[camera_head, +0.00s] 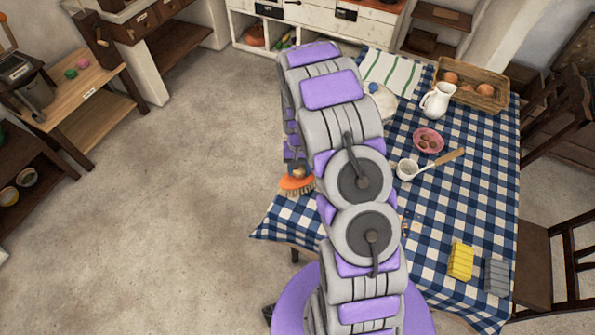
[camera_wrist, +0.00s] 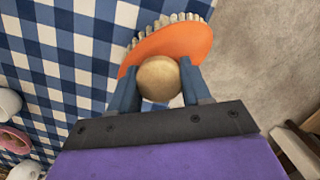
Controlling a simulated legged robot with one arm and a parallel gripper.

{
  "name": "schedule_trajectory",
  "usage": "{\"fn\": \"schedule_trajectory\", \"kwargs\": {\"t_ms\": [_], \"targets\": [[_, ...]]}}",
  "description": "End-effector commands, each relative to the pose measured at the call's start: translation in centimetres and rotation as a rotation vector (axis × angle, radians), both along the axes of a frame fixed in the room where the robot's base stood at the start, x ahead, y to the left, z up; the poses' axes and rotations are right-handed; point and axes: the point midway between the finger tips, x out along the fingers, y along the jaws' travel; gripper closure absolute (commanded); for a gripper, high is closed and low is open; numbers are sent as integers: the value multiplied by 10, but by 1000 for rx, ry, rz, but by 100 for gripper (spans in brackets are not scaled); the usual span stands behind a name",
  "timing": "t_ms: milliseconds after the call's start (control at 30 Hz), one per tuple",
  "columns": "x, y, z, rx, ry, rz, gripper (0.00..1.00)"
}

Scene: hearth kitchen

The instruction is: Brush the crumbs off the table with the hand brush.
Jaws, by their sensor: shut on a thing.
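The hand brush (camera_head: 297,184) has an orange body and pale bristles. My gripper (camera_head: 295,167) is shut on its round wooden knob, with the brush at the left edge of the table (camera_head: 452,205). In the wrist view my gripper's two blue fingers (camera_wrist: 159,68) clasp the knob on both sides, and the orange brush (camera_wrist: 185,42) fans out beyond them, bristles outward. I cannot tell whether the bristles touch the cloth. Small brown specks (camera_head: 405,229), perhaps crumbs, lie on the checked cloth just right of my arm. My arm hides much of the table's left part.
Chairs stand at the right. Open floor (camera_head: 180,220) lies left.

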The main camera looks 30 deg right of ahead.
Motion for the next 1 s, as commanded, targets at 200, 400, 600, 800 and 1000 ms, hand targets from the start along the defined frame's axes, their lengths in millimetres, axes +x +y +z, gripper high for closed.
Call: {"fn": "schedule_trajectory", "kwargs": {"t_ms": [200, 400, 600, 800, 1000], "targets": [[1, 2, 21, -2, -1, 0, 96], [-1, 8, 39, -7, -1, 2, 96], [-1, 8, 51, -6, -3, 3, 96], [-2, 4, 51, -2, -1, 2, 96], [-2, 5, 51, -2, -1, 2, 96]]}}
